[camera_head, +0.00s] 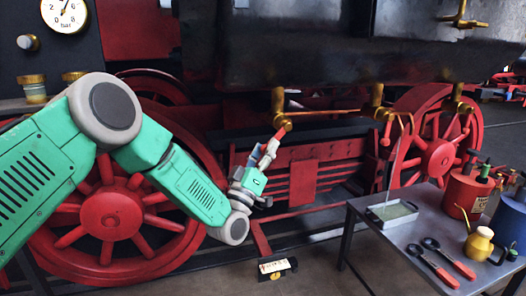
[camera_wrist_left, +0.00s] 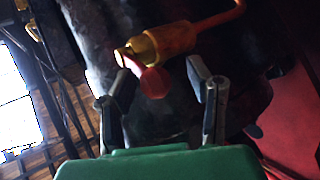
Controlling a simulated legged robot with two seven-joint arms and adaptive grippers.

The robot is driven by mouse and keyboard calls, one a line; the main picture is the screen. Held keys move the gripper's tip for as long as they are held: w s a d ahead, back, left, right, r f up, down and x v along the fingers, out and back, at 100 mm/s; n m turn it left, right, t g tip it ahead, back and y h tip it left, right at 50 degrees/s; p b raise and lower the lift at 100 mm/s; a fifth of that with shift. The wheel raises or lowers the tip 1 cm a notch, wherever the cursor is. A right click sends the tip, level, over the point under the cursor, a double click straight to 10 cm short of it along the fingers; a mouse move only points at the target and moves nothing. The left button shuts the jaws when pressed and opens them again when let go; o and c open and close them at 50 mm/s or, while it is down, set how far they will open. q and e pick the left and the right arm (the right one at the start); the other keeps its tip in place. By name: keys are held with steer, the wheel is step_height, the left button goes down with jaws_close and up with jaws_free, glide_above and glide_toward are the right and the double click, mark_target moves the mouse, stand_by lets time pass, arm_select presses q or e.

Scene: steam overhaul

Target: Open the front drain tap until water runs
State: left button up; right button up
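My left gripper (camera_head: 272,143) is just below and beside this handle. In the left wrist view the brass tap (camera_wrist_left: 168,40) and its round red end (camera_wrist_left: 154,83) lie between the two fingers of my left gripper (camera_wrist_left: 158,72). The fingers are apart, with a gap visible on both sides of the red end. I see no water at this tap. My right gripper is not in view.
Other brass taps (camera_head: 377,98) stand further right along a copper pipe (camera_head: 325,112). A grey table (camera_head: 398,238) at the right holds a shallow tray (camera_head: 370,214), red-handled tools (camera_head: 440,262), a yellow can (camera_head: 479,243) and a red container (camera_head: 462,196). A small labelled box (camera_head: 277,267) lies on the floor.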

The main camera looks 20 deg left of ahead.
arm_select(q)
steer(key=shift+s+d+f, duration=0.1)
steer(key=shift+d+f, duration=0.05)
steer(key=shift+s+f, duration=0.2)
steer(key=shift+s, duration=0.1)
steer(key=v, duration=1.1)
steer(key=shift+a, duration=0.3)
steer(key=shift+w+a+f, duration=0.1)
steer(key=shift+a, duration=0.05)
